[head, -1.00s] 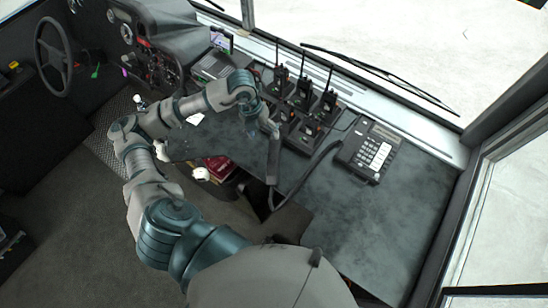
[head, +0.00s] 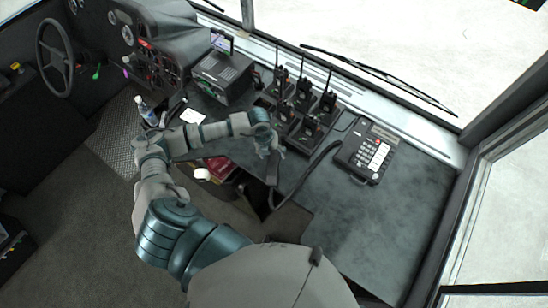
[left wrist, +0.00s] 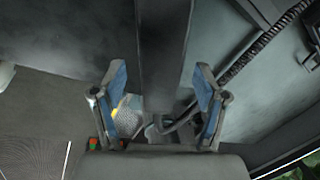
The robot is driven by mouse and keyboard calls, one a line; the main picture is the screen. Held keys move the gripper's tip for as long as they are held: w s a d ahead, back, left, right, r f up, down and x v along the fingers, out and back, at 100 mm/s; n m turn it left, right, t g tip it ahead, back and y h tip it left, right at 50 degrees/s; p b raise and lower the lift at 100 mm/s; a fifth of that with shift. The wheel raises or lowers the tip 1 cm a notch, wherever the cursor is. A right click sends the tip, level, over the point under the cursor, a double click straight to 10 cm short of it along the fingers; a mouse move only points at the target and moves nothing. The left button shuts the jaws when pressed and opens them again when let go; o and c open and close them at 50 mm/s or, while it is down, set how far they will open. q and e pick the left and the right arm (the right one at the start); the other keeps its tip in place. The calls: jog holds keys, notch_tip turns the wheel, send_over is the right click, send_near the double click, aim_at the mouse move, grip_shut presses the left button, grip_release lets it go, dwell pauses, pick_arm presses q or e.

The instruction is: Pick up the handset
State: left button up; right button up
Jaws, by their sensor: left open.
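The dark handset (head: 273,172) is at the front edge of the dark desk, left of the desk phone (head: 366,152); its upper part is hidden by my left gripper (head: 270,150). A black cord (head: 312,172) runs from near the phone down past the handset. In the left wrist view the handset (left wrist: 163,50) is a dark upright bar between the two blue-padded fingers of my left gripper (left wrist: 162,85). The gripper is open, with a gap visible on each side of the bar. My right gripper is in neither view.
Several handheld radios (head: 303,92) stand in chargers behind the gripper. A dark box (head: 222,77) and a water bottle (head: 147,111) are to the left. A red item (head: 219,164) sits below the desk edge. The desk's right front (head: 375,225) is clear.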

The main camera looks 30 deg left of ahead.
pick_arm(q)
jog(key=shift+x, duration=0.85)
jog(key=shift+r, duration=0.1)
grip_shut()
